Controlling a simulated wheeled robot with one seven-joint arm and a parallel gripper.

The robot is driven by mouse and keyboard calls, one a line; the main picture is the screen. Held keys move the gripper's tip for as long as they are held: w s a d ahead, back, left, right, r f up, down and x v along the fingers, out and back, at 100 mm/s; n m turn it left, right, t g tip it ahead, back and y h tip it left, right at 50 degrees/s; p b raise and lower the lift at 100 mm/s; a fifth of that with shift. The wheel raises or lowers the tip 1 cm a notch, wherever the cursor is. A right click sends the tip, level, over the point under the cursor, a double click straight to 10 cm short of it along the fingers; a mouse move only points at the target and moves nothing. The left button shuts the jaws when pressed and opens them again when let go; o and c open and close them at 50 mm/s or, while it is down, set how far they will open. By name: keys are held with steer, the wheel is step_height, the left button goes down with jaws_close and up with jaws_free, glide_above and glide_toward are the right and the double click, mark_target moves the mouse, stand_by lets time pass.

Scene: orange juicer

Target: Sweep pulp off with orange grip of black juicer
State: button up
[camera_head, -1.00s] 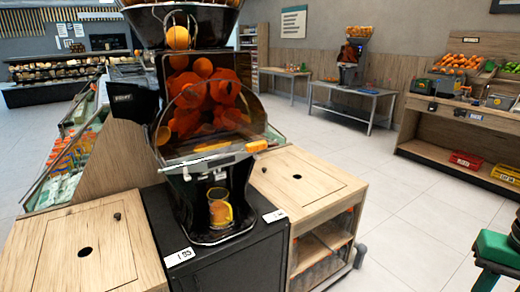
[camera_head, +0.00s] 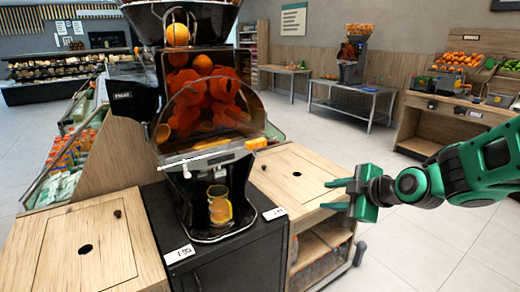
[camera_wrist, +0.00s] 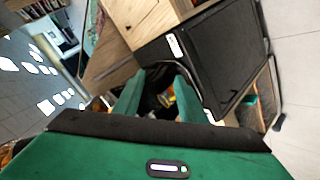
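The black juicer (camera_head: 184,203) stands on a black cabinet in the head view, with oranges (camera_head: 205,95) behind its clear cover. An orange grip (camera_head: 256,143) sticks out at the right end of the light bar under the cover. No pulp can be made out clearly. My gripper (camera_head: 335,195) is right of the juicer, over the right wooden counter's outer edge, apart from the grip. Its green fingers are open and empty, pointing left toward the juicer. The wrist view also shows the fingers (camera_wrist: 158,85) spread apart. The orange grip cannot be made out there.
A clear cup (camera_head: 219,206) with orange contents sits in the juicer's lower bay. Wooden counters flank the black cabinet (camera_head: 228,264) at left (camera_head: 60,240) and right (camera_head: 312,170). A metal table (camera_head: 352,88) with another juicer stands behind. Open floor lies to the right.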

steer(key=w+a+r+n+t+y, duration=0.2)
steer(key=w+a+r+n+y, duration=0.15)
steer(key=a, duration=0.45)
steer(key=n+t+y, duration=0.1)
steer(key=n+t, duration=0.2)
steer(key=n, duration=0.1)
glide_toward(258, 146)
steer(key=x, duration=0.9)
steer(key=shift+s+d, duration=0.1)
jaws_close()
